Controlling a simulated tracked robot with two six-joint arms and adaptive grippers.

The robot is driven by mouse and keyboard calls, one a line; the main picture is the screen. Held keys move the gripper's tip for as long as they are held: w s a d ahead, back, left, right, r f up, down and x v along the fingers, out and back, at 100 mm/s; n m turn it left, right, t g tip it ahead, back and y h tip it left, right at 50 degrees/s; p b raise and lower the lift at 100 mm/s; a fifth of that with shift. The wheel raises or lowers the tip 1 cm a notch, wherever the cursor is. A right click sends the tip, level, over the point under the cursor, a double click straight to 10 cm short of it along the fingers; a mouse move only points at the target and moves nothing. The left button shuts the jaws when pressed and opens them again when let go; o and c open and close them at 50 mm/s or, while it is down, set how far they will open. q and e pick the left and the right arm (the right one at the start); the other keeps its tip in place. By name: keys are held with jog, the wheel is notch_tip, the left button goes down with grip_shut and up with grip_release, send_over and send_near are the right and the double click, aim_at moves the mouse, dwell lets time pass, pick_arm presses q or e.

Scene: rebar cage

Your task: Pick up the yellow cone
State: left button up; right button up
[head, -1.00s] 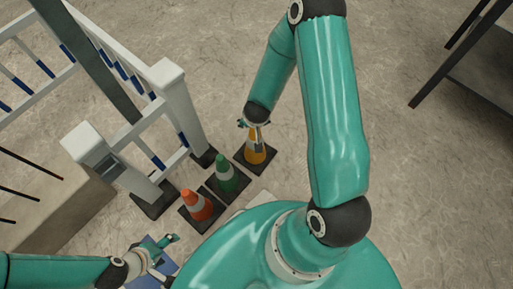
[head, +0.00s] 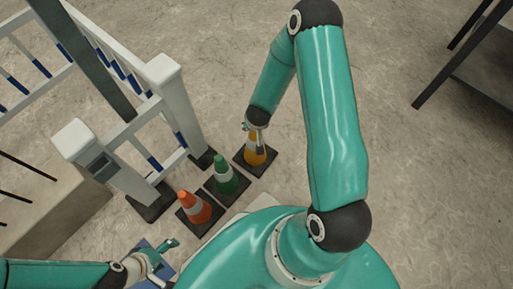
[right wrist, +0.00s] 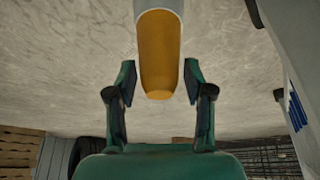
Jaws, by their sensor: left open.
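The yellow cone (head: 254,156) stands upright on a black square base, with a pale band around it. My right gripper (head: 257,130) is at its top, partly covering it in the head view. In the right wrist view, the cone's yellow tip (right wrist: 158,65) shows between the two spread fingers of the right gripper (right wrist: 159,82), with a gap on each side. My left gripper (head: 168,250) is open and empty at the lower left, over a blue surface, away from the cone.
A green cone (head: 222,178) and an orange cone (head: 196,207) stand in a row beside the yellow one. A white railing (head: 165,120) with posts is close on the left. A dark metal frame (head: 465,60) is at the upper right. Floor right of the cones is open.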

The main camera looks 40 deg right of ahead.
grip_shut()
jog(key=shift+r, duration=0.15)
